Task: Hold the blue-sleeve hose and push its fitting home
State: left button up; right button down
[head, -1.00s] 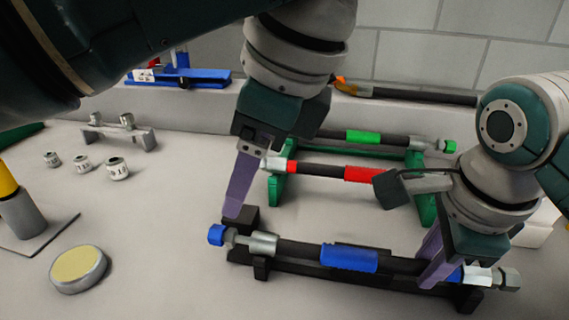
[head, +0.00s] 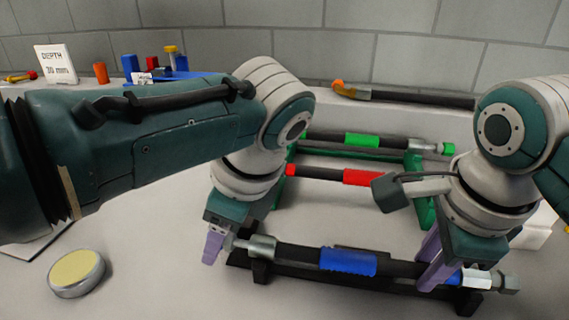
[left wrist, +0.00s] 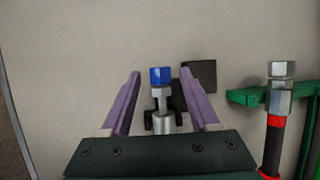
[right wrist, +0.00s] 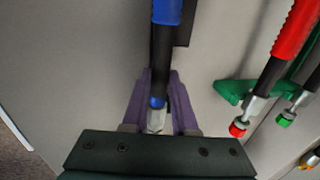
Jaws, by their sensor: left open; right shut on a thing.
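The blue-sleeve hose (head: 347,261) lies across a black cradle (head: 262,270). Its silver left-end fitting (head: 258,246) shows in the head view, and its blue cap (left wrist: 160,77) shows in the left wrist view. My left gripper (head: 214,249) is open at that end. In the left wrist view its fingers (left wrist: 160,90) stand on either side of the cap and fitting, with gaps on both sides. My right gripper (head: 440,265) is shut on the hose near its right end, beside a blue band (right wrist: 157,102) and a silver fitting (head: 478,279).
Behind, a green rack (head: 424,200) holds a red-sleeve hose (head: 360,177) and a green-sleeve hose (head: 362,140). A round yellow-topped disc (head: 76,272) lies at the front left. A depth sign (head: 56,65) and a blue fixture (head: 175,75) stand at the back.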

pick_arm(q)
grip_shut()
dwell(0.4)
dwell(0.9)
jog(key=shift+d, duration=0.15)
